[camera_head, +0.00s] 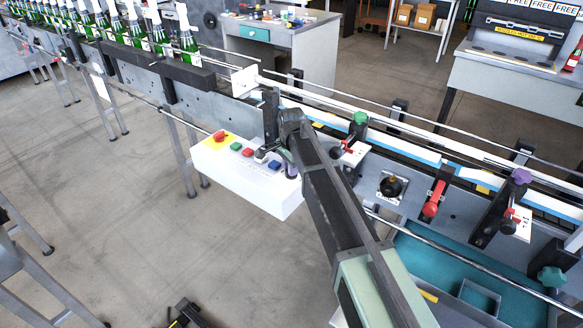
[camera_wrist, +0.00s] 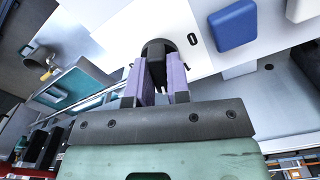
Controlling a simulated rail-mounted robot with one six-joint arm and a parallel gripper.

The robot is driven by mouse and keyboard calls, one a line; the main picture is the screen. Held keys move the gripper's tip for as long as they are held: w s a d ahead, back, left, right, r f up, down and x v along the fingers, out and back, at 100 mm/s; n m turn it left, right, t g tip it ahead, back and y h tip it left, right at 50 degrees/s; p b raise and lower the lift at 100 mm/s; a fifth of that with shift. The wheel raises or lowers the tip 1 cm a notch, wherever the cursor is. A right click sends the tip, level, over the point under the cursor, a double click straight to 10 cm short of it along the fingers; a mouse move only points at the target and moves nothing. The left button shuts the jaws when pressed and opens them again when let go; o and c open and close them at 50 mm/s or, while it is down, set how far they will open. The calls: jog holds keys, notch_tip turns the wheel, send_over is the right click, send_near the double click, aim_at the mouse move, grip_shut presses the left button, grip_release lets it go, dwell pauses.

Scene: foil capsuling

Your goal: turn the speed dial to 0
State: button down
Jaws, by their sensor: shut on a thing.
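The speed dial (camera_wrist: 158,48) is a round black knob on the white control box. In the wrist view, my gripper (camera_wrist: 158,68) has its two purple fingers on either side of the dial, shut on it. A printed 0 (camera_wrist: 192,39) is on the white panel just right of the dial. The fingers hide part of the dial, and I cannot tell where its pointer stands. In the head view, my gripper (camera_head: 291,170) is at the right end of the control box (camera_head: 246,184), and the dial is hidden behind it.
A blue button (camera_wrist: 234,25) is right of the 0; it also shows in the head view (camera_head: 274,165). A red emergency stop (camera_head: 219,136), a green button (camera_head: 236,146) and a red button (camera_head: 247,152) are farther left. The conveyor rail (camera_head: 415,150) runs behind.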

jog(key=n, duration=1)
jog(key=shift+n, duration=0.4)
jog(key=n, duration=0.5)
jog(key=shift+n, duration=0.3)
jog(key=n, duration=0.5)
jog(key=shift+n, duration=0.3)
jog(key=c, duration=1.1)
grip_release()
jog(key=shift+r, duration=0.1)
